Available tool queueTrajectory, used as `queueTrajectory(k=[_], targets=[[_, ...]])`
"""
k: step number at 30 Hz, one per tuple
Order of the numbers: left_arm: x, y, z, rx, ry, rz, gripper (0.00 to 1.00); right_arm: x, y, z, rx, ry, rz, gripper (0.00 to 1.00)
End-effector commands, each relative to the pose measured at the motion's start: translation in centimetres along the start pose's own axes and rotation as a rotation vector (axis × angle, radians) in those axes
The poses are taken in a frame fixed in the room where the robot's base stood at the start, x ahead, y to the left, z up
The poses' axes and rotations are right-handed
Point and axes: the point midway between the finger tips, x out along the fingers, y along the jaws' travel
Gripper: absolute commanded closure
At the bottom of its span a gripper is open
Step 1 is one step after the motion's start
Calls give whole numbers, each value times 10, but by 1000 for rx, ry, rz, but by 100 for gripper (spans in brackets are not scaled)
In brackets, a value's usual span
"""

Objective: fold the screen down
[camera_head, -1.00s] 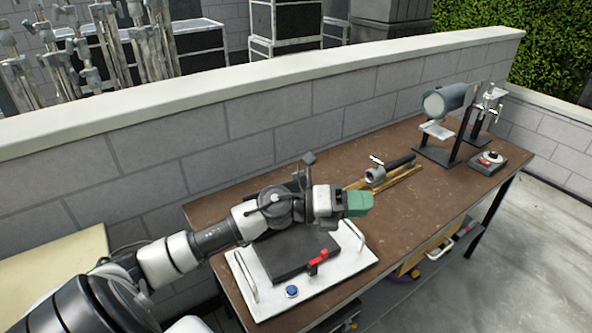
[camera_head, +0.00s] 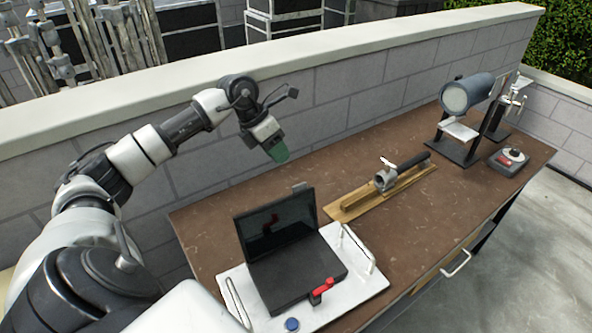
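A black laptop-like unit sits on a white tray (camera_head: 363,297) on the brown table. Its screen (camera_head: 277,226) stands up, leaning back a little from the flat base (camera_head: 300,275). A red lever or latch (camera_head: 323,287) is at the front right of the base. My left gripper (camera_head: 280,154), with green fingertips, is in the air above and behind the screen, apart from it. It points down, and its finger gap cannot be made out. My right gripper is not in view.
A blue knob (camera_head: 292,324) is on the tray's front, with metal handles at its sides. A wooden board with a clamp-like tool (camera_head: 386,179) lies to the right. A lamp (camera_head: 467,93) stands at the far right. A block wall (camera_head: 320,100) runs behind the table.

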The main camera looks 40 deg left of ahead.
Motion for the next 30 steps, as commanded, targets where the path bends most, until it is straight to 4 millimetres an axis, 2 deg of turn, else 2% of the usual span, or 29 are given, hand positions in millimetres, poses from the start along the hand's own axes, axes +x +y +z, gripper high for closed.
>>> queueTrajectory(k=[2, 9, 11, 15, 21, 29, 30], targets=[[10, -1, 0, -1, 3, -5, 66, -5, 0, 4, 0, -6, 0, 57], [55, -2, 1, -2, 1, -7, 66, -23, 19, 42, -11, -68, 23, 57], [66, -2, 1, -2, 1, -7, 66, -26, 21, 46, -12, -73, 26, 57], [87, -2, 0, -1, 1, -7, 66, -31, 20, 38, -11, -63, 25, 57], [101, -2, 0, -1, -1, -4, 66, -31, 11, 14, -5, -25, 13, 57], [103, -1, 0, 0, 0, -3, 66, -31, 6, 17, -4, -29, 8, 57], [102, -1, 0, 0, 0, -3, 71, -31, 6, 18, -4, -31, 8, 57]])
